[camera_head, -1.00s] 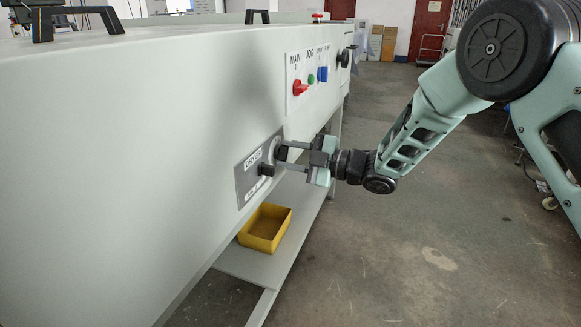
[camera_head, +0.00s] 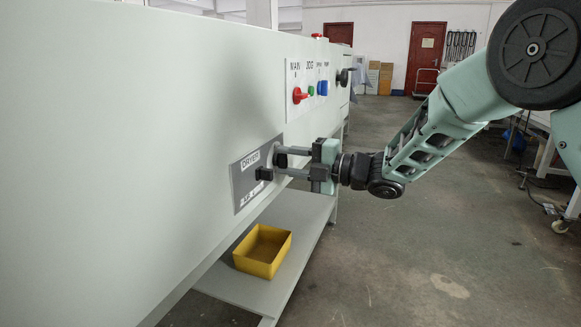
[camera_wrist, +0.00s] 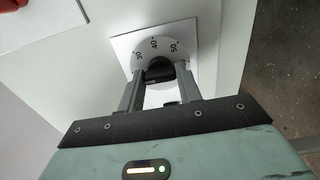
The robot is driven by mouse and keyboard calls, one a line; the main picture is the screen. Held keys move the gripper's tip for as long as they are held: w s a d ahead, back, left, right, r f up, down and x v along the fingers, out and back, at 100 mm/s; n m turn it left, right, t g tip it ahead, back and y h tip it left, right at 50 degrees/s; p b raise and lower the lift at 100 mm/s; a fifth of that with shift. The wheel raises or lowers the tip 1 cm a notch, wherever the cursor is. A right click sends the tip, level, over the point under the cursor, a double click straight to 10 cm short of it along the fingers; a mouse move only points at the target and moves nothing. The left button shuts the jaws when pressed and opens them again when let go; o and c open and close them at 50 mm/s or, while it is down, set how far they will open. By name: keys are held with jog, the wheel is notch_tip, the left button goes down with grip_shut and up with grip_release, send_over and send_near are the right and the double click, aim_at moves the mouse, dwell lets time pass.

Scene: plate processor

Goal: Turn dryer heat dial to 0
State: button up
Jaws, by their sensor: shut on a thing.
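The dryer heat dial has a black knob (camera_wrist: 158,70) on a pale numbered scale, on a white plate in the wrist view. The marks 30, 40 and 50 show beyond the knob. My gripper (camera_wrist: 160,80) is shut on this knob, one finger on each side. In the head view my gripper (camera_head: 272,163) reaches in from the right to the grey panel (camera_head: 243,190) labelled DRYER. Its fingers cover much of the dial there. The knob's pointer and exact setting cannot be made out.
Farther along the same machine side are a red main switch (camera_head: 299,95), a green button (camera_head: 311,90), a blue switch (camera_head: 323,88) and a black knob (camera_head: 343,77). A yellow bin (camera_head: 262,268) stands on the low shelf.

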jog(key=shift+f, duration=0.1)
jog(key=o, duration=1)
jog(key=p+v, duration=0.2)
jog(key=v, duration=1.5)
jog(key=shift+d+p, duration=0.25)
jog(key=shift+p, duration=0.15)
